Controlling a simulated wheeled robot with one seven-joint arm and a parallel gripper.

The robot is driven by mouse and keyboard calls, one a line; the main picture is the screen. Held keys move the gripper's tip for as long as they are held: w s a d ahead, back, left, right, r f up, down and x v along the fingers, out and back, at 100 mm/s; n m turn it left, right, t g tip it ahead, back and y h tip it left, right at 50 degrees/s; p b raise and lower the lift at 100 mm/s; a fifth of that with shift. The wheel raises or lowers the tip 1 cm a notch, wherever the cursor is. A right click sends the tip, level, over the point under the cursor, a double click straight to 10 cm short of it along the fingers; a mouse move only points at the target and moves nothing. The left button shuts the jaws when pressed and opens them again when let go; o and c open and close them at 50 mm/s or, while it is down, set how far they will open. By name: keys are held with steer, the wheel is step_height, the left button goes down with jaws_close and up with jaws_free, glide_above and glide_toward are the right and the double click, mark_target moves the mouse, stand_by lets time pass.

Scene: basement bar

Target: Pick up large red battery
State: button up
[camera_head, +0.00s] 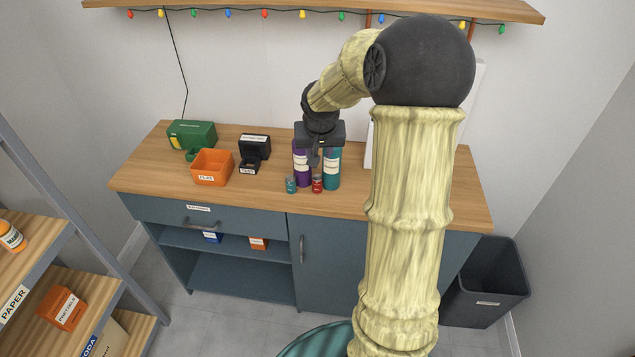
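A small red cylinder (317,184) stands upright near the front of the wooden counter. It is the only red cylinder I can make out on the counter, and its label is too small to read. My gripper (315,157) points down above and slightly behind it, in front of the tall bottles. The gripper and the red cylinder appear apart. The fingers are small and seen nearly edge-on, so I cannot tell whether they are open.
A small teal cylinder (291,185) stands left of the red one. A tall purple bottle (302,165) and a teal bottle (332,168) stand close behind. An orange bin (211,168), black box (254,147) and green box (192,135) sit farther left.

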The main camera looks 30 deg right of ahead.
steer(key=shift+w+d+r, duration=0.1)
steer(key=shift+w+d, duration=0.15)
glide_above(317, 184)
steer(key=s, duration=0.1)
step_height(317, 184, down, 11)
steer(key=shift+s+a+p, duration=0.1)
steer(key=shift+p, duration=0.3)
